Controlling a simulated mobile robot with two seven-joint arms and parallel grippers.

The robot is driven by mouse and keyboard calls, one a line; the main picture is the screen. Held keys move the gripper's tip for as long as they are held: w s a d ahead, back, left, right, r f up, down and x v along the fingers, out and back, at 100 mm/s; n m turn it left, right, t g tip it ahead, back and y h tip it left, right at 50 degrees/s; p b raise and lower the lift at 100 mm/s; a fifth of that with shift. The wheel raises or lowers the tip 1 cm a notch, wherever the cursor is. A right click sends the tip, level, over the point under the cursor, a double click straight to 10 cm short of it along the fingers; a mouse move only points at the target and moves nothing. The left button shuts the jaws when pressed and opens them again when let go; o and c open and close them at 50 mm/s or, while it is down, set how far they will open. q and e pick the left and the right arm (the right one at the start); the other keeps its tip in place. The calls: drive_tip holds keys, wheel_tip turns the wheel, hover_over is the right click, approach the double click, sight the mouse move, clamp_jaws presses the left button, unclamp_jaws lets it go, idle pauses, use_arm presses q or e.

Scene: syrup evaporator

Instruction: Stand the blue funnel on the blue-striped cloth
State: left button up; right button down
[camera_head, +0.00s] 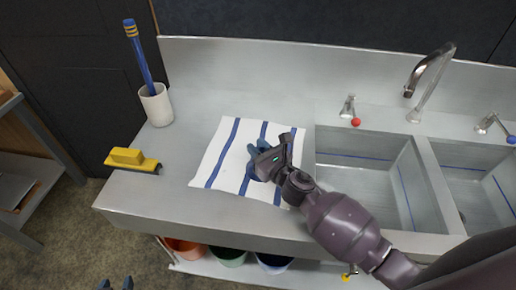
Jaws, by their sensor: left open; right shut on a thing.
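The white cloth with blue stripes (217,160) lies flat on the steel counter, left of the sinks. My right gripper (258,149) is over the cloth, its arm reaching in from the lower right. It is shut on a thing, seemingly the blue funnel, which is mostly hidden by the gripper. Slate-blue shapes show at the gripper's end, and I cannot tell how much of them is funnel and how much fingertip. I cannot tell whether the funnel touches the cloth. My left gripper (116,284) is open and empty, at the bottom left edge, low in front of the counter.
A white cup (156,108) with a blue thermometer-like stick (138,53) stands at the counter's back left. A yellow brush (128,157) lies at the left edge. Sinks (360,185) with a tap (428,85) are at right. Several bins (184,248) stand below.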

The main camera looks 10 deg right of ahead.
drive_tip(key=shift+s+f, duration=0.1)
drive_tip(key=shift+f, duration=0.25)
drive_tip(key=c, duration=1)
unclamp_jaws()
drive_tip(key=shift+o, duration=0.2)
drive_tip(key=shift+r, duration=0.15)
drive_tip(key=shift+r, duration=0.2)
drive_tip(key=shift+s+d+r+p, duration=0.1)
drive_tip(key=shift+r+p, duration=0.05)
drive_tip(key=shift+p, duration=0.25)
drive_tip(key=b+v, duration=0.1)
drive_tip(key=v, duration=1)
drive_tip(key=shift+s+d, duration=0.1)
drive_tip(key=shift+s, duration=0.2)
